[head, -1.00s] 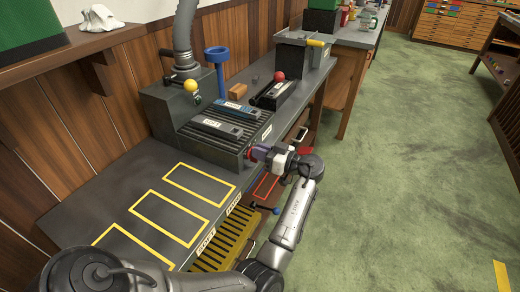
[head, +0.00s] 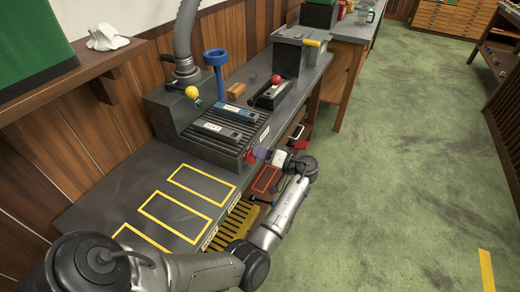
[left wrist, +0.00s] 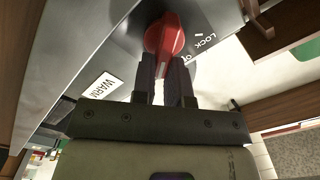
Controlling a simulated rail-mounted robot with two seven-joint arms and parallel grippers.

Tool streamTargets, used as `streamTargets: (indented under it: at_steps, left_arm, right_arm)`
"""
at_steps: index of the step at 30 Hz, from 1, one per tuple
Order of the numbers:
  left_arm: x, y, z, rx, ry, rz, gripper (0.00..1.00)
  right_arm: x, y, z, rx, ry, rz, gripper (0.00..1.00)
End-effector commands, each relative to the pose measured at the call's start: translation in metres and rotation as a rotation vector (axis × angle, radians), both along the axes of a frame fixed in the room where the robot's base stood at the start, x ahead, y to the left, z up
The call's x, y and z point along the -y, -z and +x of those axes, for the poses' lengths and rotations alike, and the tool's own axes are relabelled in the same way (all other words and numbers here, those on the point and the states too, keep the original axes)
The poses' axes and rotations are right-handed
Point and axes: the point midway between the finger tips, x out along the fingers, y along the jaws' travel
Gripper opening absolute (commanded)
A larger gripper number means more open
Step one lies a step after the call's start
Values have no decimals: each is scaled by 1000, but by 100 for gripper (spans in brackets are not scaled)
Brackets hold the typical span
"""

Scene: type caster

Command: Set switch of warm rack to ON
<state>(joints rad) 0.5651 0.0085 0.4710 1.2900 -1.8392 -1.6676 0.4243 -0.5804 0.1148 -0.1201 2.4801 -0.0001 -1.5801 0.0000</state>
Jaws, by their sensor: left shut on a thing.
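The warm rack (head: 190,150) is a dark grey block with a ribbed top on the bench. Its switch is a red knob (left wrist: 166,36) on the front face, below a WARM label (left wrist: 102,86) and beside printed letters that read like LOCK, partly hidden. My left gripper (left wrist: 165,68) is at the front face with its fingers shut on the red knob. In the head view the left gripper (head: 257,154) reaches the rack's front right corner, and the knob is mostly hidden there. My right gripper is not in view.
Flat metal pieces (head: 220,130) lie on the rack top. A lever with a yellow ball (head: 192,92) and a blue stand (head: 216,60) are behind it. Yellow outlined areas (head: 175,218) on the bench are empty. Below the gripper is a red-outlined shelf (head: 266,179).

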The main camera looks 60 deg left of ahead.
Motion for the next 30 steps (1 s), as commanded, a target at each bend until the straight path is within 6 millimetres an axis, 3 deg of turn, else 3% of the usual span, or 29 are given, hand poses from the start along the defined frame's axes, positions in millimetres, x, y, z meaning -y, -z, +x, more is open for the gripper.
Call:
streamTargets:
  at_steps: [21, 22, 30]
  left_arm:
    - [0, 1, 1, -52, 1, -34, 0]
    - [0, 1, 1, -52, 1, -34, 17]
    - [0, 1, 1, -51, 0, -33, 39]
  right_arm:
    - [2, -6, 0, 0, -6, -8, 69]
    - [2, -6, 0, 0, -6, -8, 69]
    - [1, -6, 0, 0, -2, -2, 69]
